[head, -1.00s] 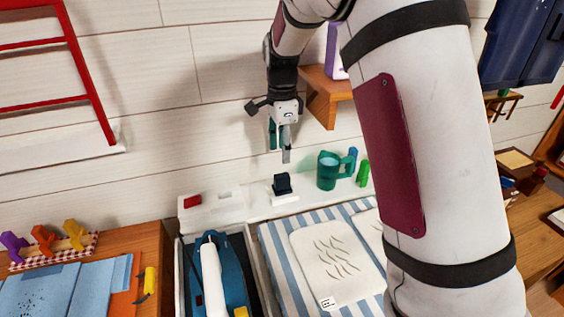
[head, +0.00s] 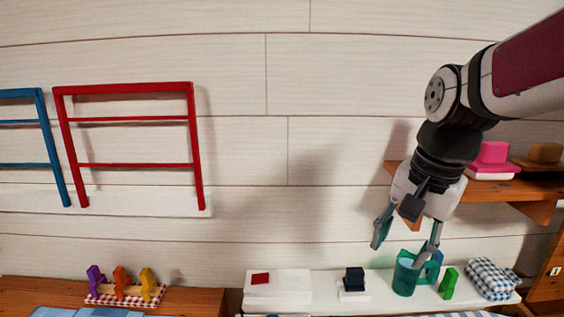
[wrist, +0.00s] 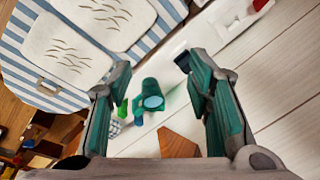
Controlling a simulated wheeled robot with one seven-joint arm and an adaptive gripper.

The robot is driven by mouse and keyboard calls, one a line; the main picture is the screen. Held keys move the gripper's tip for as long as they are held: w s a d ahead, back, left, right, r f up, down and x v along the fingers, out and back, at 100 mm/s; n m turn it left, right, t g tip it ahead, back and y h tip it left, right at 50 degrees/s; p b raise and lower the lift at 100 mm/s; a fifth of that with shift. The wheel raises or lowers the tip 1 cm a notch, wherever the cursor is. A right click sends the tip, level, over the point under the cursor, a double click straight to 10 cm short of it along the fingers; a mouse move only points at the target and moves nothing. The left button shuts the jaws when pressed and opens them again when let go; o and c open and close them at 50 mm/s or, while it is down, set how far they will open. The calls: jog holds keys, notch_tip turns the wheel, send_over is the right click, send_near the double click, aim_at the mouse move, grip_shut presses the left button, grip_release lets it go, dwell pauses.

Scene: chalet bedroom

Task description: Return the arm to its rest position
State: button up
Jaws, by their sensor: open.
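My gripper (head: 408,243) hangs from my arm at the right of the head view, in front of the plank wall. Its two green-padded fingers are spread apart with nothing between them. In the wrist view the open fingers (wrist: 160,88) frame a green mug (wrist: 150,96) that lies beyond them. In the head view the green mug (head: 404,275) stands on the white ledge (head: 325,296), just below the fingertips. The right fingertip overlaps the mug in the picture; whether they touch I cannot tell.
A wooden wall shelf (head: 500,190) with a pink item (head: 490,155) is close to the right of my gripper. A black block (head: 354,278), a green figure (head: 448,284) and checked cloth (head: 490,279) sit on the ledge. Red rack (head: 130,165) hangs left. The wall between is clear.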

jog(key=s+f+n+t, duration=0.1)
jog(key=s+n, duration=0.7)
jog(key=s, duration=0.8)
jog(key=shift+f+n+t+h, duration=0.2)
jog(key=shift+n+t+h, duration=0.15)
jog(key=shift+t, duration=0.25)
